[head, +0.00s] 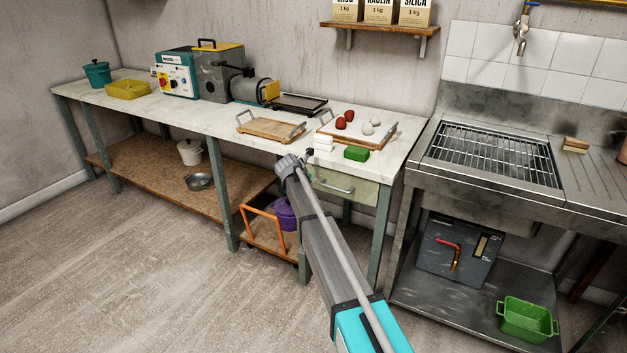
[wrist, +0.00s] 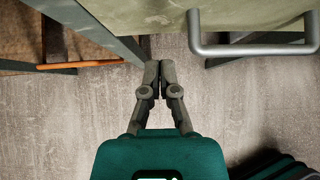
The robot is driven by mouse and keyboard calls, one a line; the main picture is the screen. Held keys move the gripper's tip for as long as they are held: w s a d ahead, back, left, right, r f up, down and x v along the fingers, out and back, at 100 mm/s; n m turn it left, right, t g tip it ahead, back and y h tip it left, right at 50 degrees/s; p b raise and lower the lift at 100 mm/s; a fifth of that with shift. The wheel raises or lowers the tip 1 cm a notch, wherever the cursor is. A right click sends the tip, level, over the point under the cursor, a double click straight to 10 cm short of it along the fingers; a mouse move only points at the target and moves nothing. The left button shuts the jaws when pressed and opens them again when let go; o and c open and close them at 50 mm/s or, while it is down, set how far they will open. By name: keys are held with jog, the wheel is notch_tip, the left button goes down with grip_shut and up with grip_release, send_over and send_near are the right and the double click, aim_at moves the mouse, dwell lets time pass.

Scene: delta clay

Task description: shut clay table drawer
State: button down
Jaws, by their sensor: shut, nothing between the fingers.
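The clay table (head: 222,122) has a pale top and grey-green legs. Its drawer (head: 360,193) has a pale green front with a grey bar handle (head: 333,186) and sits under the table's right part. I cannot tell how far it stands out. My gripper (head: 309,153) is at the table's front edge, near the drawer's left end, partly hidden by my arm. In the wrist view, my gripper (wrist: 160,68) is shut and empty. The drawer front (wrist: 150,14) lies ahead of the fingertips, and the handle (wrist: 250,48) is to their right, apart from them.
A table leg (wrist: 95,28) is left of my fingers. A steel sink unit (head: 480,200) stands right. The floor is clear at left.

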jog(key=p+v, duration=0.5)
jog(key=v, duration=0.4)
jog(key=shift+p, duration=0.4)
jog(key=shift+s, duration=0.1)
jog(key=s+d+f+m+g+y, duration=0.1)
jog(key=s+d+f+m+g, duration=0.1)
jog(key=s+d+m, duration=0.65)
jog(key=s+d+f+m+g, duration=0.2)
jog(key=s+d+m, duration=0.55)
jog(key=s, duration=0.25)
jog(key=s+d+f+m+g+y, duration=0.15)
jog(key=s+d+m, duration=0.25)
jog(key=s+m, duration=0.5)
jog(key=s+d+m+g+y, duration=0.2)
jog(key=s+d+m+g, duration=0.3)
jog(key=s, duration=0.9)
notch_tip(320, 180, up, 19)
jog(key=t+p, duration=0.2)
jog(key=p, duration=1.6)
jog(key=shift+w+a+f+m, duration=0.15)
jog(key=shift+w+a+m, duration=0.15)
jog(key=shift+w+a, duration=0.1)
jog(key=shift+t, duration=0.25)
